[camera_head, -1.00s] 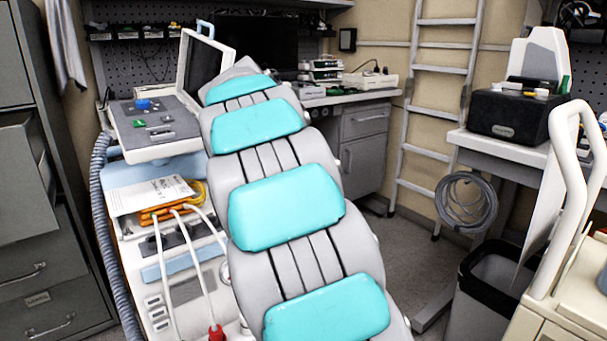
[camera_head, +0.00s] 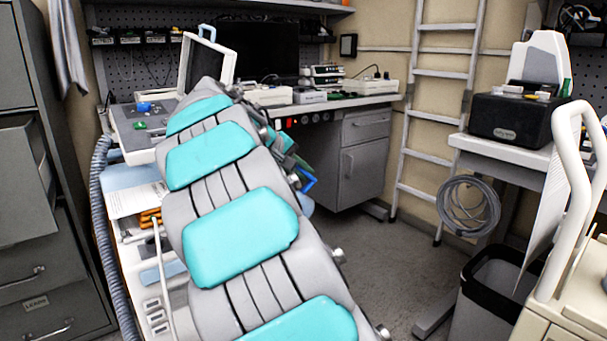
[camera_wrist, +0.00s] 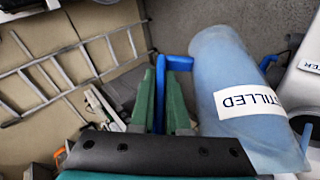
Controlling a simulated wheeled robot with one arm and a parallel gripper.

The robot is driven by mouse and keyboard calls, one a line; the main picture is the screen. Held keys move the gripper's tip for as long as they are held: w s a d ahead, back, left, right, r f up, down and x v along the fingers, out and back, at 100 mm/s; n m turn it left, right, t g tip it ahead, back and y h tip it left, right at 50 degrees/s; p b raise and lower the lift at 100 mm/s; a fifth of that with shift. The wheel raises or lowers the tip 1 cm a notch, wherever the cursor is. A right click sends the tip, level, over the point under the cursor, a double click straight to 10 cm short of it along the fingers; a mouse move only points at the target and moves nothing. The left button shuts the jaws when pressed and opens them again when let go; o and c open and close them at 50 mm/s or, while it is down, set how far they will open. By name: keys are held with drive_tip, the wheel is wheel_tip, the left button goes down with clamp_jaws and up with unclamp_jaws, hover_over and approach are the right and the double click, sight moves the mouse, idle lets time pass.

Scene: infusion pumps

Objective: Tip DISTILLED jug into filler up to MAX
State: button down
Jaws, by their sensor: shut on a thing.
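In the wrist view, a translucent blue jug (camera_wrist: 222,75) carries a white label (camera_wrist: 250,100) reading "TILLED", upside down, with the rest cut off. Its bright blue handle (camera_wrist: 179,63) lies between the green fingers of my gripper (camera_wrist: 164,85), which is shut on it. The jug appears tilted in this view. In the head view, my arm hides most of the gripper and jug; a bit of blue handle (camera_head: 308,183) shows just right of the arm. I cannot identify the filler or a MAX mark for certain.
A white object with a partly cut label (camera_wrist: 311,62) is at the wrist view's right edge, close to the jug. In the head view, a workbench (camera_head: 350,101) with devices stands behind, a ladder (camera_head: 435,110) leans at the wall, and a bin (camera_head: 492,300) stands right. Floor between is clear.

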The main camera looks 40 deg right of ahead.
drive_tip(key=shift+a+r+h, duration=0.25)
drive_tip(key=shift+r+h, duration=0.45)
drive_tip(key=shift+r, duration=0.3)
idle(0.3)
drive_tip(key=shift+w+a+r+n+h, duration=0.2)
drive_tip(key=shift+a+r+h, duration=0.1)
drive_tip(key=shift+r+h, duration=0.25)
drive_tip(key=shift+w+a+r+n+h, duration=0.1)
drive_tip(key=shift+a+r+n+h, duration=0.15)
drive_tip(key=shift+r+h, duration=0.3)
idle(0.8)
drive_tip(key=shift+a+r+p, duration=0.1)
drive_tip(key=shift+r+p, duration=0.05)
drive_tip(key=shift+p, duration=0.15)
